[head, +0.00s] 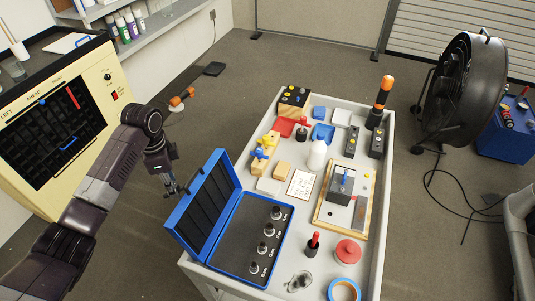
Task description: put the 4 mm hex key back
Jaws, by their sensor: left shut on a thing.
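An open blue case (282,247) lies at the front left of the cart, with several black, silver-tipped pieces standing in a row beside small white labels. Its lid (205,207) stands raised and tilted to the left. My left gripper (183,190) is at the middle of the lid's upper edge, shut on it; the fingertips are small and partly merge with the edge. I cannot pick out a 4 mm hex key for sure; the labels are too small to read.
The grey cart (377,220) also holds a wooden-framed fixture (328,217), a red-handled tool (313,241), a red round lid (348,252), blue tape (344,290) and a white bottle (317,155). A beige machine (98,60) stands left, a black fan (465,88) right.

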